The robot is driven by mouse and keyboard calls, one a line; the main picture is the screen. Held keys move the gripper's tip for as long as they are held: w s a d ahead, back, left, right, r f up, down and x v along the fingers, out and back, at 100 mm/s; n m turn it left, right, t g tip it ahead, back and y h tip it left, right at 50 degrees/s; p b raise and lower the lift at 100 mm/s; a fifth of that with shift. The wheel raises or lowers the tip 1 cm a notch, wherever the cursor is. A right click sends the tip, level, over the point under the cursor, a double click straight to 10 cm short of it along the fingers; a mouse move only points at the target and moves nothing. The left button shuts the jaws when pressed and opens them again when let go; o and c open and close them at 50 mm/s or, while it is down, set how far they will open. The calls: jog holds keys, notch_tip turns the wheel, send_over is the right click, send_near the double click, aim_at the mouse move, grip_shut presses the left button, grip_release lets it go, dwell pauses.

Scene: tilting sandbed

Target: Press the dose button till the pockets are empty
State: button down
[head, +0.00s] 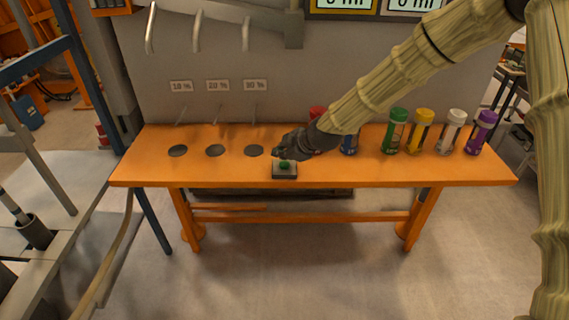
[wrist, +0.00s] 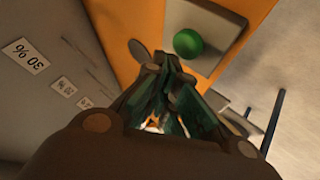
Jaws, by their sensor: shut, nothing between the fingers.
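The dose button (head: 284,165) is a green dome on a grey box near the front edge of the orange bench. It also shows in the wrist view (wrist: 188,42), just beyond my fingertips. My gripper (head: 279,152) is shut and empty, a little behind and above the button box. In the wrist view my dark fingers (wrist: 165,75) are together, with a visible gap between their tips and the button. I cannot make out any pockets or what is in them.
Dark round discs (head: 215,150) lie on the bench (head: 230,173) to the left, below percent signs (head: 218,86) and curved spouts (head: 196,30). Several capped tubes (head: 420,131) stand at the right. Displays (head: 345,5) at the top are cut off. The bench front is mostly clear.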

aim_at(282, 165)
jog(key=shift+f, duration=0.15)
jog(key=shift+f+b, duration=0.3)
jog(key=shift+f+b, duration=0.35)
jog(key=shift+f, duration=0.15)
dwell(0.9)
jog(key=shift+r, duration=0.1)
jog(key=shift+r+p, duration=0.5)
jog(key=shift+r, duration=0.35)
jog(key=shift+r, duration=0.1)
jog(key=shift+r+p, duration=1.2)
jog(key=shift+r, duration=1.2)
